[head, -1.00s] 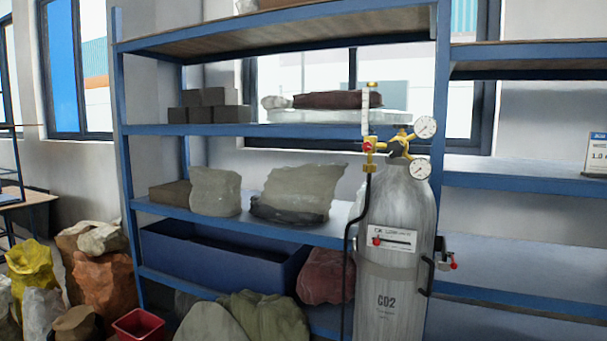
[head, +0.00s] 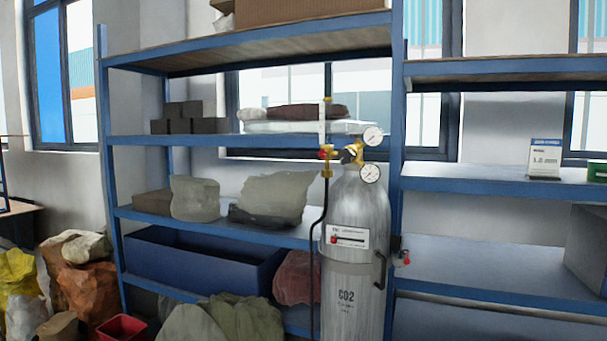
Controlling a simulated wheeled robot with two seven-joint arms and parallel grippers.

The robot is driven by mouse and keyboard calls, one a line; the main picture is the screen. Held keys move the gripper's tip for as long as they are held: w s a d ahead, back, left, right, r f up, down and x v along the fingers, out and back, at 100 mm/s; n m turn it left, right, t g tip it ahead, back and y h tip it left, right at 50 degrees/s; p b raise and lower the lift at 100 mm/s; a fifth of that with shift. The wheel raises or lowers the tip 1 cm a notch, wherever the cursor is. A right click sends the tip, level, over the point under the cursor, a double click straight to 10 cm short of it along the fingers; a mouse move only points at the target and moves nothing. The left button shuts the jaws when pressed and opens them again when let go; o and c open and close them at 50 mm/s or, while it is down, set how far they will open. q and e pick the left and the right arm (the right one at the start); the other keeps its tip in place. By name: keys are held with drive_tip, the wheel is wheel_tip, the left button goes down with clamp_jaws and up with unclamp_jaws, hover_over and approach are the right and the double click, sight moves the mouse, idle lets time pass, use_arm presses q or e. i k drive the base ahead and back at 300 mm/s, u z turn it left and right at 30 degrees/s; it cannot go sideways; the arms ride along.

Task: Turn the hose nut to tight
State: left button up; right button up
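A grey CO2 cylinder (head: 356,215) stands upright in front of the blue shelving, right of the picture's middle. On its top sits a brass regulator (head: 358,150) with two round white gauges, the upper one (head: 372,137) and the lower one (head: 370,173). Left of the gauges is an upright clear flow tube (head: 325,120) with a red knob and brass fittings. A black hose (head: 318,222) runs down from the brass fitting (head: 327,174) below the tube. The hose nut is too small to tell how tight it is. Neither gripper is in view.
Blue shelving (head: 230,139) fills the wall behind, with grey blocks, wrapped bundles and a blue bin (head: 205,258). Filled sacks (head: 88,295) and a red box (head: 122,328) are at the lower left. A small box marked 1.2 mm (head: 544,158) is on the right shelf.

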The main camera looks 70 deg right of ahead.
sight(325, 173)
drive_tip(key=z, duration=0.4)
drive_tip(key=i, duration=1.55)
drive_tip(key=z, duration=1.05)
